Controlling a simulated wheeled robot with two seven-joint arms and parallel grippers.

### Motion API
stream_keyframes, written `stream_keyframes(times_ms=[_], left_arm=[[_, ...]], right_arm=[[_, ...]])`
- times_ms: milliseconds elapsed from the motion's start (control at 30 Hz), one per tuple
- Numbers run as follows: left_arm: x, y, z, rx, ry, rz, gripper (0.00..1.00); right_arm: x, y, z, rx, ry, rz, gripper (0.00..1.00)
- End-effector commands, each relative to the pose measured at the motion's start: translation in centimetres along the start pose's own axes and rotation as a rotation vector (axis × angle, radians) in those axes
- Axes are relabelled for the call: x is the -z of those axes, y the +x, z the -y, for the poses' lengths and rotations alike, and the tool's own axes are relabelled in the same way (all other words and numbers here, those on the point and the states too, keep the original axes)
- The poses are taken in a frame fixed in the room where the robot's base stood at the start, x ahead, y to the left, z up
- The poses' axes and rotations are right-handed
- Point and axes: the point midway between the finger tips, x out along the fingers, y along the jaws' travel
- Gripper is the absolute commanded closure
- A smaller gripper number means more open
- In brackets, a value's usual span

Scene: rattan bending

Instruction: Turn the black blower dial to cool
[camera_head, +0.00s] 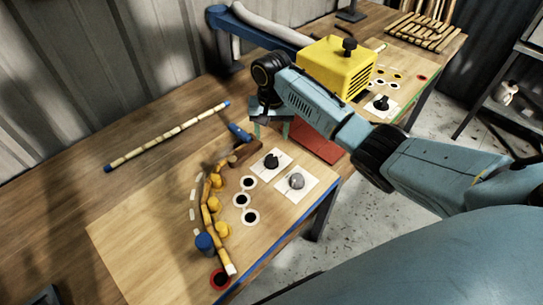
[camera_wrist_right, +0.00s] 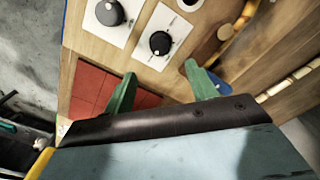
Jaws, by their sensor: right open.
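A black dial (camera_head: 271,162) sits on a white plate on the wooden board. It also shows in the right wrist view (camera_wrist_right: 160,43), with a pale mark on its edge. A grey-looking dial (camera_head: 296,181) is on the plate beside it, and in the wrist view (camera_wrist_right: 109,12). Another black dial (camera_head: 381,103) sits near the yellow box (camera_head: 340,65). The plates' print is too small to read. My right gripper (camera_head: 270,131) is open and empty, above the bench beyond the nearer dials. Its two green fingers (camera_wrist_right: 163,88) are apart and touch no dial. My left gripper is not seen.
A curved rattan strip (camera_head: 211,210) lies among yellow and blue pegs on the board. A straight segmented rod (camera_head: 167,137) lies at the back. A red tiled mat (camera_head: 318,140) is beside the right gripper. Bare board is at the left.

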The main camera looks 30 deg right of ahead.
Motion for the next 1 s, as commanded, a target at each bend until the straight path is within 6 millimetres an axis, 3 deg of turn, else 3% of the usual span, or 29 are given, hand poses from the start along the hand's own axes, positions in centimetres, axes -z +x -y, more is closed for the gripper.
stream_keyframes(times_ms=[300, 500, 700, 967, 1000], left_arm=[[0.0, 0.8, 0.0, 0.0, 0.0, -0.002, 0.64], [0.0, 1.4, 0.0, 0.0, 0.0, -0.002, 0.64], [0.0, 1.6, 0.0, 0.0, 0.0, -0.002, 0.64], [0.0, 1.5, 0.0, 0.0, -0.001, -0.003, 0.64], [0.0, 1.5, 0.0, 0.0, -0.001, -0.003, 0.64]], right_arm=[[-0.1, 7.0, 0.0, -0.002, -0.001, 0.001, 0.43], [-0.1, 9.9, 0.1, 0.0, -0.002, 0.001, 0.43], [0.0, 11.0, 0.0, 0.001, -0.003, -0.002, 0.43], [0.0, 11.1, 0.0, 0.001, -0.003, -0.002, 0.43], [0.0, 11.0, 0.0, 0.001, -0.003, -0.002, 0.48]])
